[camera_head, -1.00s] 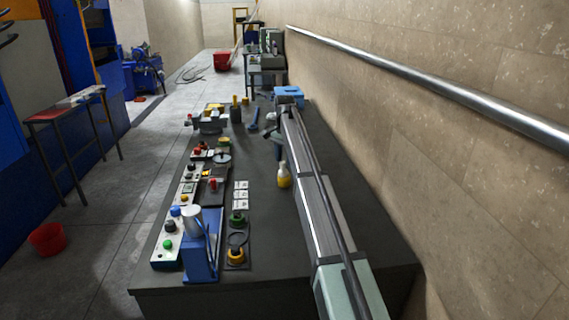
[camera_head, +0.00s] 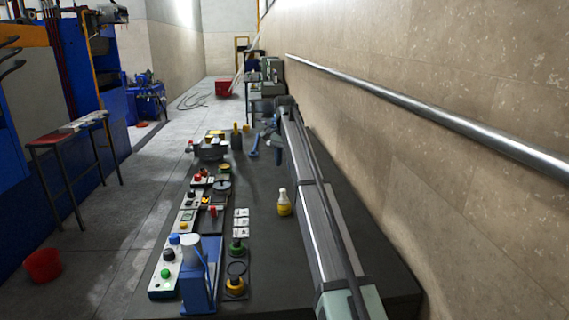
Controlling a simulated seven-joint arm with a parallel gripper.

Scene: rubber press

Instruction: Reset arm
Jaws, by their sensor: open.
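My arm reaches from the bottom right up along the right side of the dark workbench (camera_head: 335,215). My gripper (camera_head: 268,133) is at its far end, small and dark, over the far part of the bench beside the wrist. It is open, and no object shows in it. The fingertips are too small to make out clearly.
A yellow-and-white bottle (camera_head: 284,203) stands left of my arm. A blue press (camera_head: 198,280), a row of button boxes (camera_head: 188,220) and a vise (camera_head: 210,150) line the bench's left side. A steel rail (camera_head: 420,115) runs along the right wall.

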